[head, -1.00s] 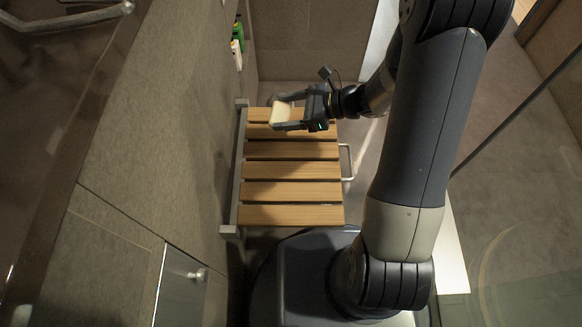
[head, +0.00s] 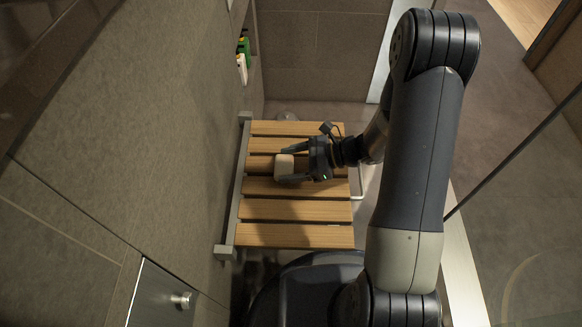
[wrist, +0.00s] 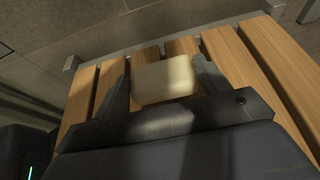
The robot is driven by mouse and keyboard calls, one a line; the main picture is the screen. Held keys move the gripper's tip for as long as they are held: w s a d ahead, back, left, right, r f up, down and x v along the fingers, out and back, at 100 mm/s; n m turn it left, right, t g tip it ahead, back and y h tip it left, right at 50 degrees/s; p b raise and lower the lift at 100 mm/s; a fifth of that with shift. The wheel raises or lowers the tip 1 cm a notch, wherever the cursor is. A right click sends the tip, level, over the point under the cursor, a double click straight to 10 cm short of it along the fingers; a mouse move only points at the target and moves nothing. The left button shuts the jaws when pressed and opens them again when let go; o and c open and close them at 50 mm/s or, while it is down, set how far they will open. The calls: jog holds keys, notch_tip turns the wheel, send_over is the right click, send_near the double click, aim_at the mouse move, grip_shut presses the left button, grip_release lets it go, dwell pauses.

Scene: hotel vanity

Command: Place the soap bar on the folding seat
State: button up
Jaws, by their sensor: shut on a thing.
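The soap bar (head: 284,168) is a small cream block with rounded edges. It sits between the two fingers of my gripper (head: 288,164), which is shut on it. In the wrist view the soap bar (wrist: 163,80) shows between the dark fingers, with the slats behind it. The folding seat (head: 295,236) has several wooden slats on a grey frame along the wall. My gripper and the soap are over its middle slats, low above them; I cannot tell whether the soap touches the wood.
A tiled wall (head: 150,150) runs along the seat's left side. A niche there holds green and white bottles (head: 243,55). A cabinet door with a knob (head: 182,300) is at the lower left. A glass panel (head: 520,140) stands at the right. The near slats are clear.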

jog(key=shift+f, duration=0.95)
jog(key=shift+f, duration=0.1)
jog(key=shift+f+b, duration=0.15)
jog(key=shift+b, duration=0.2)
jog(key=o, duration=1)
jog(key=shift+r+p, duration=0.3)
jog(key=shift+r, duration=0.1)
jog(key=p+v, duration=0.3)
jog(key=v, duration=0.9)
jog(key=shift+f, duration=0.15)
